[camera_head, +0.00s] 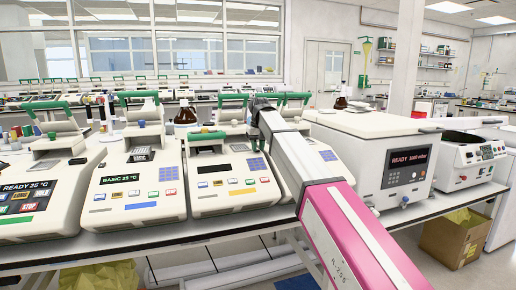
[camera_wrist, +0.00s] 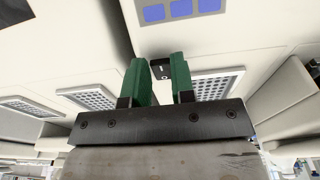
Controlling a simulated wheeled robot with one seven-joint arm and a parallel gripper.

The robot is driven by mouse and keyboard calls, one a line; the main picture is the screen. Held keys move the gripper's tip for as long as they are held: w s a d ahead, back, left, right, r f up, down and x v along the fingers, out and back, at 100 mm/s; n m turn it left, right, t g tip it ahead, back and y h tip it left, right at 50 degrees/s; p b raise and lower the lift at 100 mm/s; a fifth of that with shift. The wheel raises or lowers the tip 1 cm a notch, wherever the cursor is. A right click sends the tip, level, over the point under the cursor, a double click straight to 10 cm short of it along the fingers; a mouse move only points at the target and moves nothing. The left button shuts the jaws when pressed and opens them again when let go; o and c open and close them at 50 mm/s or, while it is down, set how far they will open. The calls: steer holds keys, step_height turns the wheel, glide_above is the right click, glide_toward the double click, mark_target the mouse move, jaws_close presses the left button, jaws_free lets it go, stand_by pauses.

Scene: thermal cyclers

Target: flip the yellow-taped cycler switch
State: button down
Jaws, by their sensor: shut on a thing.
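My gripper (camera_wrist: 162,68) has two green fingers, closed with a small black rocker switch (camera_wrist: 161,71) between their tips, on a pale cycler housing (camera_wrist: 235,35). A blue keypad shows near the switch. In the head view, my arm reaches over the row of white cyclers, and its end is by the right side of a cycler with a dark display (camera_head: 225,168). The fingertips and the switch are hidden there. Part of another cycler (camera_head: 322,155) shows behind my arm.
To the left stand cyclers reading BASIC 25 °C (camera_head: 130,185) and READY 25 °C (camera_head: 35,195). Brown bottles stand behind. To the right is a large white box unit (camera_head: 375,150) reading READY. A cardboard box (camera_head: 455,235) is on the floor. Vents (camera_wrist: 215,85) lie beside my fingers.

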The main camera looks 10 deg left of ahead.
mark_target(259, 155)
steer(key=c, duration=1)
jaws_free()
steer(key=shift+o, duration=0.2)
step_height(259, 155, up, 11)
steer(key=s, duration=0.1)
steer(key=shift+s+d, duration=0.15)
steer(key=shift+d, duration=0.2)
steer(key=shift+f, duration=0.15)
